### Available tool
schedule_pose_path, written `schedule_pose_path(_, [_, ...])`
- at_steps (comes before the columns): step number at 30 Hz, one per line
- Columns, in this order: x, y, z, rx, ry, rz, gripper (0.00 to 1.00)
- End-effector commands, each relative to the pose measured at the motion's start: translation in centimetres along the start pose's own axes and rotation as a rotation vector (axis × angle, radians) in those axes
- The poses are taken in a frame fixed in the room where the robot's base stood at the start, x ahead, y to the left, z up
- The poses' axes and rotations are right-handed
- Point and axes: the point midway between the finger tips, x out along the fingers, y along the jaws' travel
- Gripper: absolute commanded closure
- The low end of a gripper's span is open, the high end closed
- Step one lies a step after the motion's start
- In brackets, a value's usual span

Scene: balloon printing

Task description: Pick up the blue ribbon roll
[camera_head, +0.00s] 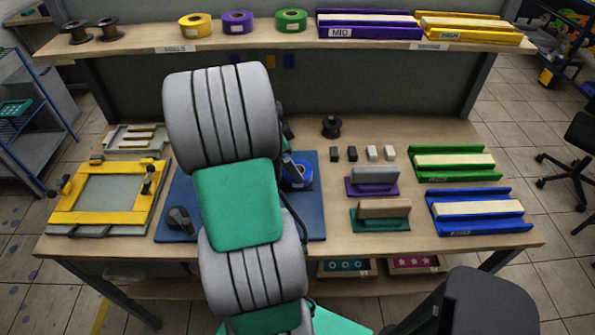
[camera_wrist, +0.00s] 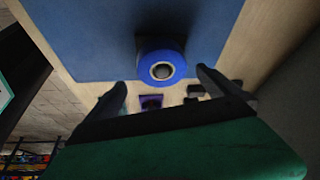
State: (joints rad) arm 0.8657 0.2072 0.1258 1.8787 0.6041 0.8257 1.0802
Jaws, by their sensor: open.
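The blue ribbon roll (camera_head: 298,178) is on the blue mat (camera_head: 310,221), partly hidden behind my arm in the head view. In the wrist view the roll (camera_wrist: 161,60) shows its hollow core facing the camera, near the edge of the mat (camera_wrist: 85,35). My gripper (camera_wrist: 162,80) is open, with one finger to the left of the roll and one to the right. A gap shows between each finger and the roll, and nothing is held. In the head view my arm hides most of the gripper.
A yellow-framed screen (camera_head: 108,194) is at the left. Small blocks (camera_head: 371,153), a purple-based block (camera_head: 372,181), a green-based block (camera_head: 381,214), a green tray (camera_head: 455,163) and a blue tray (camera_head: 478,211) are at the right. The shelf (camera_head: 290,43) behind holds yellow, purple and green rolls.

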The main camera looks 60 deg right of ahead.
Motion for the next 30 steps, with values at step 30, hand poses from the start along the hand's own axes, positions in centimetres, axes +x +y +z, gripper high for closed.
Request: schedule_pose_path(30, [6.0, -0.4, 0.2, -0.007, -0.003, -0.003, 0.34])
